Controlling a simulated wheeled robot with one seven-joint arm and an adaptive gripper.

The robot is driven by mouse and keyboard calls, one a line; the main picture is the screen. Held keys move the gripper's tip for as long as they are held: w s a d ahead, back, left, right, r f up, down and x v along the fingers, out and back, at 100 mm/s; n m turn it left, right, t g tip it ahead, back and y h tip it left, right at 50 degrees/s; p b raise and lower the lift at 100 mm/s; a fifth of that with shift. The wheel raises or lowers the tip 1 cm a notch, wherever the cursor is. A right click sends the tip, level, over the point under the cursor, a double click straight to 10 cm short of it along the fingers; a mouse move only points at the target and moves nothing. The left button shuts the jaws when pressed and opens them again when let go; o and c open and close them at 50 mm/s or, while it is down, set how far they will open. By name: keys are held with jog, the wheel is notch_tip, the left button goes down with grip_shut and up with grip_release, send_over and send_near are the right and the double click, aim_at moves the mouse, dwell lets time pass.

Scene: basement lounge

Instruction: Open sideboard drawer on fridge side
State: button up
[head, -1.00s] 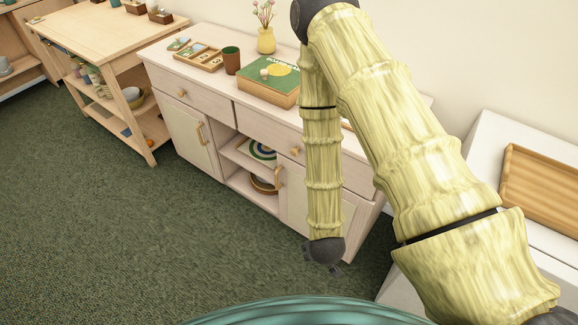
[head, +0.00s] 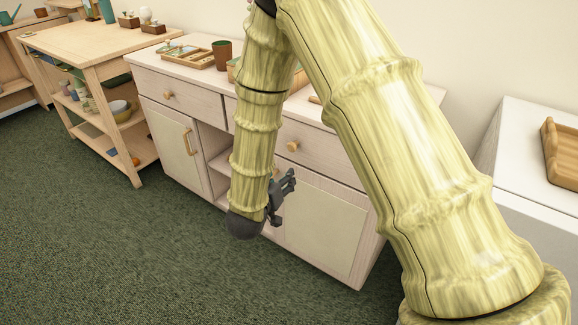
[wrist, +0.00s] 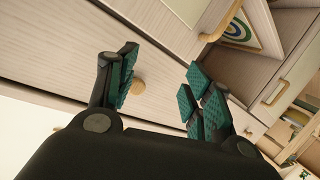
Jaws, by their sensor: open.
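The pale wooden sideboard (head: 150,68) stands against the wall with two drawers. Its right drawer (head: 325,152), on the side of the white cabinet-like unit, is shut and has a round wooden knob (head: 292,146). My gripper (head: 283,196) is open and empty, in front of the sideboard and lower in the picture than that knob. In the wrist view a round knob (wrist: 138,87) shows between the open fingers of my gripper (wrist: 160,75), closer to the left finger. I cannot see contact. My arm hides part of the sideboard's middle.
The left drawer (head: 195,97) is shut. A door handle (wrist: 221,24) shows beyond the fingers in the wrist view. The white unit (head: 520,150) stands at the right with a wooden tray (head: 562,150). A wooden shelf table (head: 90,45) is at the left. Green carpet in front is clear.

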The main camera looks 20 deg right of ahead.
aim_at(290, 148)
jog(key=w+a+r+m+g+h+b, duration=0.1)
jog(key=a+r+m+h+b, duration=0.35)
jog(key=b, duration=0.55)
jog(key=shift+n+h, duration=0.45)
jog(key=shift+h, duration=0.1)
jog(key=b+x, duration=0.1)
jog(key=x, duration=0.3)
jog(key=b+x, duration=0.1)
jog(key=x, duration=0.2)
jog(key=b+x, duration=0.1)
jog(key=x, duration=0.3)
jog(key=shift+s+d+r, duration=0.1)
jog(key=shift+d, duration=0.45)
grip_shut()
